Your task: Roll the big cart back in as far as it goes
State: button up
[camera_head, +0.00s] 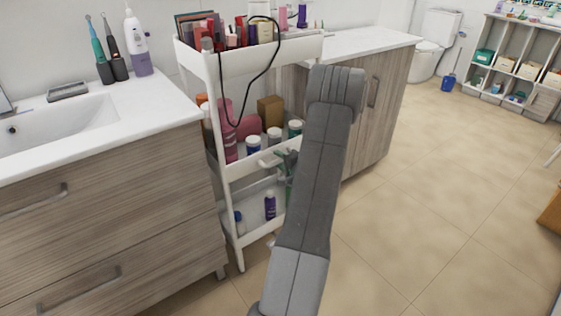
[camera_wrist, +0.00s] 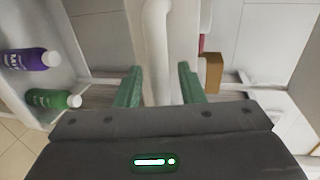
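The big cart (camera_head: 272,58) is a white three-tier trolley standing in the gap between two wood-fronted cabinets. Its front appears to stick out a little past the left cabinet. My gripper (camera_wrist: 158,70) is at this handle. In the wrist view its green fingers are open, one on each side of the white handle bar (camera_wrist: 157,35), with a visible gap on the right side. In the head view my arm hides part of the cart's right side and most of the gripper.
The left cabinet (camera_head: 110,200) carries a sink; the right cabinet (camera_head: 375,95) has a pale top. Bottles and boxes stand on the cart's tiers, and a black cable (camera_head: 278,50) hangs over its front. The tiled floor (camera_head: 440,200) to the right is clear.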

aim_at(249, 133)
jog(key=shift+c, duration=0.3)
grip_shut()
jog(key=shift+w+a, duration=0.1)
jog(key=shift+w, duration=0.05)
jog(key=r+b+x, duration=0.1)
jog(key=b+x, duration=0.2)
jog(key=x, duration=0.3)
jog(key=r+b+x, duration=0.1)
jog(key=b+x, duration=0.1)
jog(key=x, duration=0.4)
jog(key=r+b+x, duration=0.1)
jog(key=b+x, duration=0.2)
jog(key=x, duration=0.3)
jog(key=shift+w+a+r+b, duration=0.3)
jog(key=shift+w+a+r, duration=0.05)
jog(key=shift+w, duration=0.15)
jog(key=shift+w+a, duration=0.3)
jog(key=shift+w, duration=0.05)
jog(key=shift+w+r, duration=0.1)
jog(key=shift+r, duration=0.15)
